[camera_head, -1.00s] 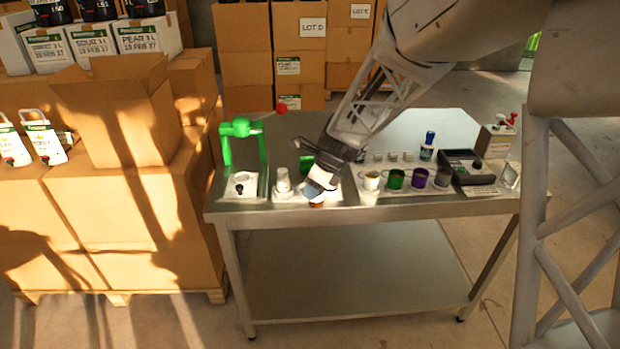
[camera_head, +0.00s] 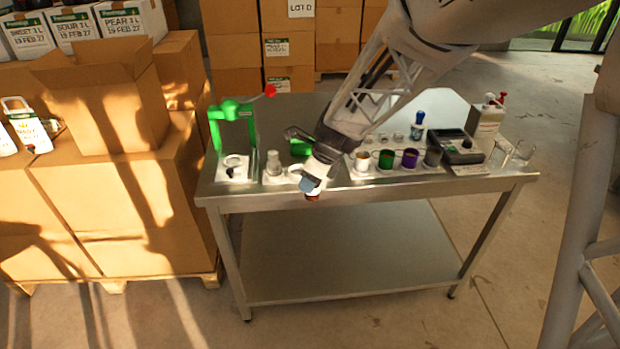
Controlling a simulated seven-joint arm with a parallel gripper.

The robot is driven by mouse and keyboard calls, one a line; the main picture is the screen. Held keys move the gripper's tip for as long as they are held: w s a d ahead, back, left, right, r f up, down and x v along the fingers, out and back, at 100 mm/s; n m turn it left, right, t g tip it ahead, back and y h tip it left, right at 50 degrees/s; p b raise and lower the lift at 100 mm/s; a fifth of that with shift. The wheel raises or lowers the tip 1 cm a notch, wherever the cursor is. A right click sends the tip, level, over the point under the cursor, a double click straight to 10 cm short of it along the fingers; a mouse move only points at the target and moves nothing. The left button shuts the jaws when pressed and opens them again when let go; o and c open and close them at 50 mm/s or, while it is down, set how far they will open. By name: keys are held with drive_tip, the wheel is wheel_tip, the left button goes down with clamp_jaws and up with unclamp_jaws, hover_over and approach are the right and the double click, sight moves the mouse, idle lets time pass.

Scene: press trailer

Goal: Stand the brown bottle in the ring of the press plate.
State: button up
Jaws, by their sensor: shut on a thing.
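My gripper (camera_head: 312,184) is at the front edge of the steel table, pointing down. A small brown piece, the brown bottle (camera_head: 312,197), shows just below its fingers, and the gripper is shut on it. Most of the bottle is hidden by the gripper. The green press (camera_head: 232,112) stands at the table's left end, with a lever ending in a red knob (camera_head: 270,91). The press plate (camera_head: 233,175) is pale, with a dark ring on it, at the foot of the press. The gripper is to the right of the plate and apart from it.
A pale bottle (camera_head: 273,163) stands between plate and gripper. Cardboard boxes (camera_head: 120,200) stand left of the table.

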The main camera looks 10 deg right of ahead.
drive_tip(key=shift+a, duration=0.1)
drive_tip(key=w+a+r+n, duration=0.1)
drive_tip(key=w+a+n, duration=0.1)
drive_tip(key=a, duration=0.6)
drive_tip(key=w+a+n+g, duration=0.1)
drive_tip(key=w+a+n, duration=0.1)
drive_tip(key=w+a, duration=0.3)
drive_tip(key=a, duration=0.4)
drive_tip(key=shift+w+a+r+n+g+y, duration=0.15)
drive_tip(key=shift+r+n+g+y, duration=0.15)
drive_tip(key=shift+r, duration=0.05)
drive_tip(key=shift+w, duration=0.1)
approach(225, 160)
drive_tip(key=shift+s+a+f, duration=0.1)
drive_tip(key=shift+s+a, duration=0.05)
drive_tip(key=shift+a, duration=0.25)
drive_tip(key=shift+s+a+f, duration=0.1)
drive_tip(key=shift+s+a, duration=0.1)
drive_tip(key=shift+a, duration=0.2)
drive_tip(key=shift+w, duration=0.1)
drive_tip(key=shift+w+a, duration=0.15)
drive_tip(key=shift+w, duration=0.05)
drive_tip(key=shift+f, duration=1.8)
drive_tip(key=shift+f, duration=0.15)
